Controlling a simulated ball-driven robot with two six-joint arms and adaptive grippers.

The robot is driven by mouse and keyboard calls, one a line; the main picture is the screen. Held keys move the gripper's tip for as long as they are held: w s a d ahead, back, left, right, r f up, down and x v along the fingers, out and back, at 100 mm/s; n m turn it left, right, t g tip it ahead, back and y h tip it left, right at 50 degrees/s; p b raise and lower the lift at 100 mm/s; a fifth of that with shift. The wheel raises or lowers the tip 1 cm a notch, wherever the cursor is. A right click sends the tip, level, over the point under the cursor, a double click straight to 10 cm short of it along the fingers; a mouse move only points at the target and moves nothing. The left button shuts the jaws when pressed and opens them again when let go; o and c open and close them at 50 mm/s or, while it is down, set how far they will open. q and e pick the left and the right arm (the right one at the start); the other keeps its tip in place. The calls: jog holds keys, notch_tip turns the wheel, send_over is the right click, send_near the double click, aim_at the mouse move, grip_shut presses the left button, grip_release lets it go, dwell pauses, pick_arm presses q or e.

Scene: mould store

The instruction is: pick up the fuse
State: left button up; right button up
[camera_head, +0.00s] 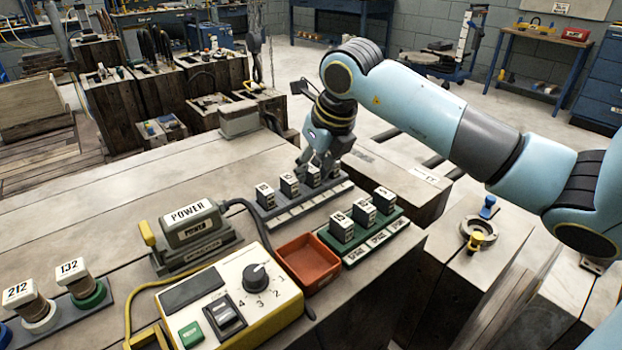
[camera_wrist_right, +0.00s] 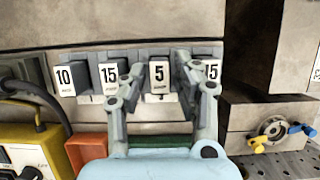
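A grey rack (camera_head: 300,206) holds a row of block-shaped fuses with white number labels. In the right wrist view they read 10 (camera_wrist_right: 65,80), 15 (camera_wrist_right: 109,75), 5 (camera_wrist_right: 158,76) and 15 (camera_wrist_right: 211,71). My right gripper (camera_head: 320,172) is down at the far end of this rack. In the right wrist view its fingers (camera_wrist_right: 159,65) are apart, one on each side of the 5 fuse, with small gaps. The fuse appears seated in the rack. The gripper partly hides the far fuses in the head view. My left gripper is not in view.
A green rack (camera_head: 362,250) with more fuses stands in front. Near it are a red tray (camera_head: 308,262), a yellow control box (camera_head: 262,312) with a knob, and a POWER unit (camera_head: 190,222). Free bench top lies left of the grey rack.

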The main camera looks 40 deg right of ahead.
grip_shut()
jog(key=shift+r, duration=0.15)
